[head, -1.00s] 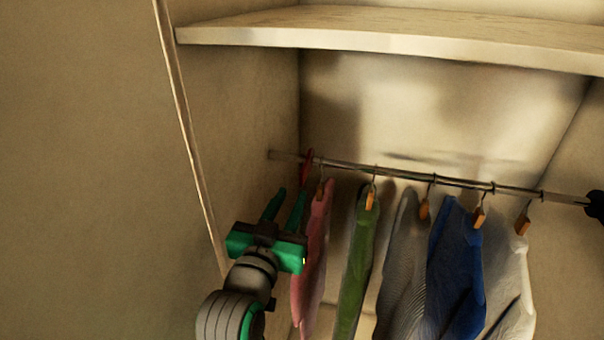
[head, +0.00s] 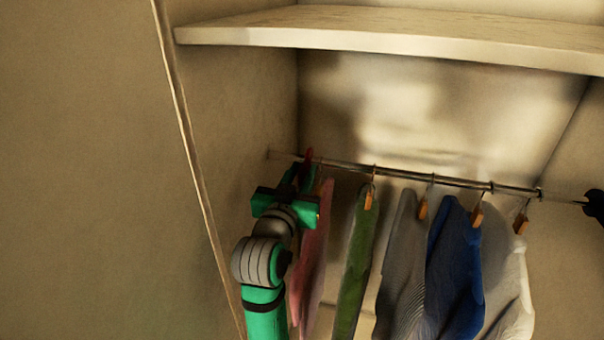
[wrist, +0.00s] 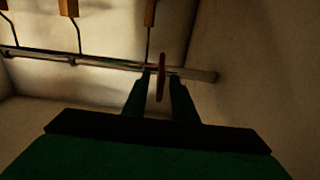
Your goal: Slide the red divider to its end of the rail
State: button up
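The red divider (head: 309,155) hangs on the metal rail (head: 400,176) near the rail's left end, left of the pink garment. In the wrist view, the red divider (wrist: 161,78) is a thin upright piece between my two fingers. My gripper (wrist: 162,82) is open around it, with a visible gap on each side, and its fingertips reach the rail. In the head view, my gripper (head: 301,174) is just below the rail, and its fingers partly hide the divider's lower part.
A pink garment (head: 312,250) hangs close to my gripper's right. Green (head: 357,260), grey (head: 399,250), blue (head: 455,265) and white (head: 512,290) garments hang further right. A black piece (head: 594,205) is at the rail's right. A shelf (head: 400,40) is above; the side wall is close on the left.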

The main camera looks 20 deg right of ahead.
jog(key=shift+c, duration=0.3)
grip_shut()
dwell(1.1)
